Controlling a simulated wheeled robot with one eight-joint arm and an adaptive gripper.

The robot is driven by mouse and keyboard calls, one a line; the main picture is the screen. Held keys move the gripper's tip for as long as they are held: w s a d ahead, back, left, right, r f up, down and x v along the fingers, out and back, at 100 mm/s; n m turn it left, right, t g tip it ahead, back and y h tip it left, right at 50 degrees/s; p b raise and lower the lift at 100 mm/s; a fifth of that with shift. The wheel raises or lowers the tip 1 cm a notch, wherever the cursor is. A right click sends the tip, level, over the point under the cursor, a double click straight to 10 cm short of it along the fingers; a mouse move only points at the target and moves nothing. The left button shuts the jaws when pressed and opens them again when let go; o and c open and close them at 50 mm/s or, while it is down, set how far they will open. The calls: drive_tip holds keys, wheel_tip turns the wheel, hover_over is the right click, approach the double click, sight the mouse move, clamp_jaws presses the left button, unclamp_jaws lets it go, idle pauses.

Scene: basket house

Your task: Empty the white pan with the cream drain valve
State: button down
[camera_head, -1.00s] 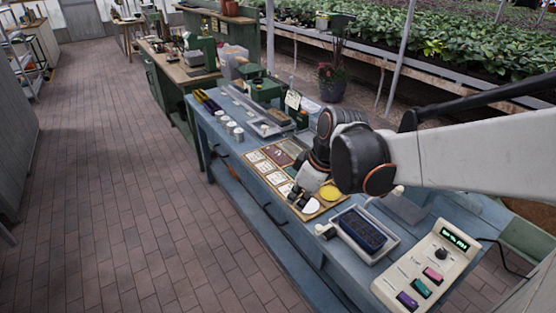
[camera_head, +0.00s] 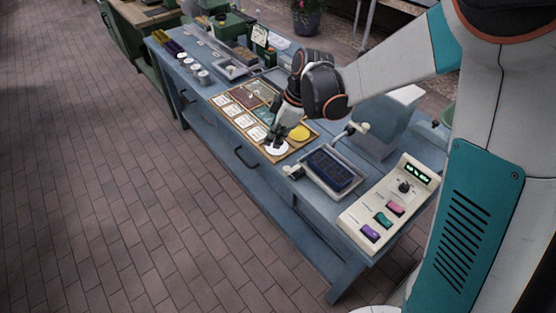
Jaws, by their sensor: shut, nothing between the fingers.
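The white pan (camera_head: 317,184) sits on the blue bench with a dark blue slab or dark contents (camera_head: 333,170) inside it; I cannot tell which. A cream knob-like fitting (camera_head: 294,172) is at its left side, and another (camera_head: 360,128) is beyond its far side. I cannot tell which one is the drain valve. My gripper (camera_head: 275,136) is shut and points down over the framed board left of the pan, close to a white disc (camera_head: 276,148). It is apart from the pan.
The framed board (camera_head: 242,123) holds several cards and a yellow disc (camera_head: 299,132). A cream control box (camera_head: 388,208) with coloured switches stands right of the pan. Small white-topped containers (camera_head: 203,76) and a tray stand farther left. The brick floor (camera_head: 120,200) is clear.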

drive_tip(key=shift+f, duration=0.1)
drive_tip(key=b, duration=0.5)
hover_over(292, 169)
drive_tip(key=s+a, duration=0.1)
drive_tip(key=a, duration=0.4)
wheel_tip(292, 169, down, 10)
